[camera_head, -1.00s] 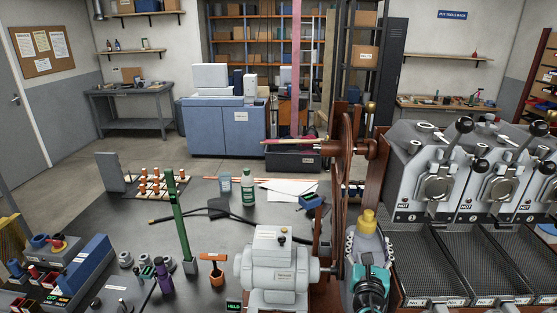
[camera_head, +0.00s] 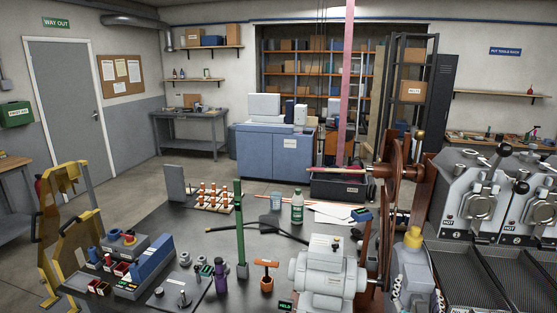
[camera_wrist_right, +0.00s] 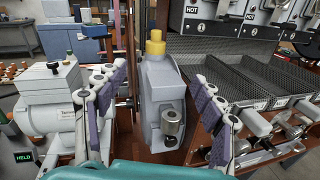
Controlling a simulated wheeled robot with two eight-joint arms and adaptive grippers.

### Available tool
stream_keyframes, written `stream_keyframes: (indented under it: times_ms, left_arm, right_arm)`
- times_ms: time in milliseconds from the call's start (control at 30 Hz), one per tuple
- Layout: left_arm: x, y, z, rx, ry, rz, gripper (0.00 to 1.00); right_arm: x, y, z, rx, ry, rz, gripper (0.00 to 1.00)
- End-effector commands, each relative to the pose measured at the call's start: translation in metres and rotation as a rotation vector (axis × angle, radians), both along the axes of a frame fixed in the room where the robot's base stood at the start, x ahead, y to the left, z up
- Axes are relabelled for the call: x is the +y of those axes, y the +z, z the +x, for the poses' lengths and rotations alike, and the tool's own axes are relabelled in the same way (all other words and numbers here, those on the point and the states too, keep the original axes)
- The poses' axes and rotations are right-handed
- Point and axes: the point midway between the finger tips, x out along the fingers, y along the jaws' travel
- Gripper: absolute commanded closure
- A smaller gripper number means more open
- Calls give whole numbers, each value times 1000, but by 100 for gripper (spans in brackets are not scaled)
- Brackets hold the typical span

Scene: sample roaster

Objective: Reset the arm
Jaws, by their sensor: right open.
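My right gripper (camera_head: 413,283) shows at the bottom edge of the head view, its lower part cut off. In the right wrist view my right gripper (camera_wrist_right: 160,100) has its two fingers wide apart, with nothing held between them. A grey housing with a yellow cap (camera_head: 413,238) stands beyond the fingers. The housing (camera_wrist_right: 163,82) shows between them in the wrist view; I cannot tell whether they touch it. My left gripper is in neither view.
A grey motor (camera_head: 328,272) stands left of the gripper, by a brown wheel (camera_head: 394,190). Roaster units (camera_head: 475,200) with mesh trays (camera_head: 445,262) stand right. A green post (camera_head: 241,235), a bottle (camera_head: 297,210) and small parts occupy the dark table (camera_head: 195,238).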

Motion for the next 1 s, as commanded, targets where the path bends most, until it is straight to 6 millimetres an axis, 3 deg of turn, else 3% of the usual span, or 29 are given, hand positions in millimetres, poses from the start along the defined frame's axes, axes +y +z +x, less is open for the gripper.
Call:
stream_keyframes:
  times_ms: [267, 567, 667, 800, 900, 1000]
  left_arm:
    - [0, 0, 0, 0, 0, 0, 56]
    - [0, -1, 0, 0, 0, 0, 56]
    - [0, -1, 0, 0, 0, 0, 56]
    - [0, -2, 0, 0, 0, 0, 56]
    - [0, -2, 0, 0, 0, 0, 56]
    - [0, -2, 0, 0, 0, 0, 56]
  right_arm:
    - [-1, -2, -16, -116, -71, 377, 32]
    - [16, -29, -54, -306, -273, 1118, 32]
    - [38, -50, -78, -382, -426, 1496, 32]
    - [92, -83, -122, -459, -752, 2028, 32]
    - [129, -97, -149, -481, -980, 2271, 32]
    - [153, -103, -166, -487, -1144, 2402, 32]
